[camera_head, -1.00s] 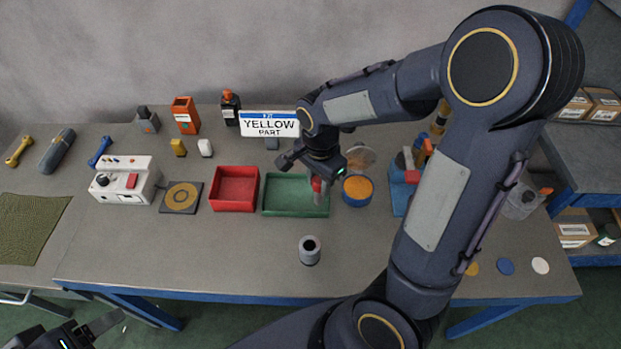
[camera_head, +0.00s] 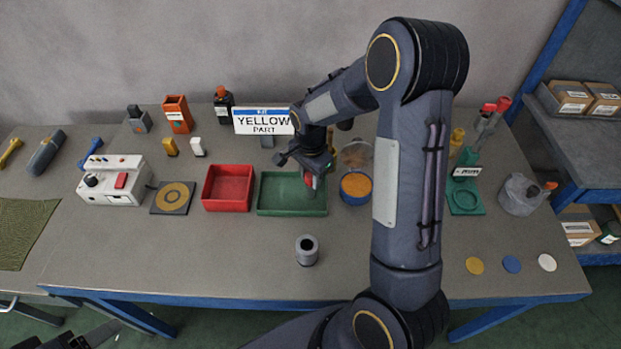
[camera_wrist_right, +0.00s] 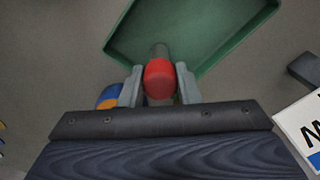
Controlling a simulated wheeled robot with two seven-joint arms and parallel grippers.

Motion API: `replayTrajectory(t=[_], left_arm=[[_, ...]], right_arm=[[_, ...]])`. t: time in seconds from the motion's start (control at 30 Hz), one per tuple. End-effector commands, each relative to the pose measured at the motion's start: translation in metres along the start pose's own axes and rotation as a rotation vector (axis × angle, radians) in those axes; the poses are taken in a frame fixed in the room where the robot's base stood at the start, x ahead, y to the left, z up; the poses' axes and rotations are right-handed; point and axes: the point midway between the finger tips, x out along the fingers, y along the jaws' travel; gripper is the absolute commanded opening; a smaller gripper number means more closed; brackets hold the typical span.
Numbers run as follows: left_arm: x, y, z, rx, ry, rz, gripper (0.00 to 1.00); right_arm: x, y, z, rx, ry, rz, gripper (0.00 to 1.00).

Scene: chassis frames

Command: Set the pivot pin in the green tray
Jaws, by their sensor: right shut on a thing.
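The pivot pin is a grey pin with a red head (camera_wrist_right: 159,76). My right gripper (camera_head: 311,172) is shut on it, with one finger on each side of the red part in the right wrist view. In the head view the pin (camera_head: 310,182) is at the right end of the green tray (camera_head: 275,208), and the gripper partly hides it. The tray's visible floor looks empty. My left gripper (camera_head: 95,336) shows only partly at the bottom left edge.
A red tray (camera_head: 228,205) stands left of the green tray. A round blue container with orange contents (camera_head: 356,190) stands close on the right. A sign reading "YELLOW PART" (camera_head: 263,121) is behind. A grey hollow cylinder (camera_head: 307,250) stands in front, with clear bench around it.

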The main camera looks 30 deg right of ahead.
Motion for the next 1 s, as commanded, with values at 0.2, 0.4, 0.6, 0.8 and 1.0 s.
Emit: replayTrajectory(t=[0.2, 0.4, 0.6, 0.8, 1.0], left_arm=[[0.001, -0.001, 0.0, 0.0, 0.001, 0.0, 0.68], [0.001, -0.001, 0.0, 0.0, 0.001, 0.0, 0.68], [0.001, -0.001, 0.0, 0.0, 0.001, 0.0, 0.68], [-0.004, 0.002, -0.002, 0.0, 0.001, 0.0, 0.68], [-0.028, 0.013, -0.014, 0.0, 0.001, 0.0, 0.68]], right_arm=[[0.001, 0.0, 0.0, 0.0, 0.0, -0.001, 0.06], [0.002, 0.0, 0.0, -0.001, 0.0, -0.001, 0.47], [0.001, 0.0, 0.0, 0.0, 0.0, 0.0, 0.51], [-0.005, 0.0, 0.0, 0.0, 0.0, -0.001, 0.51], [-0.044, -0.001, 0.0, -0.001, 0.001, -0.004, 0.51]])
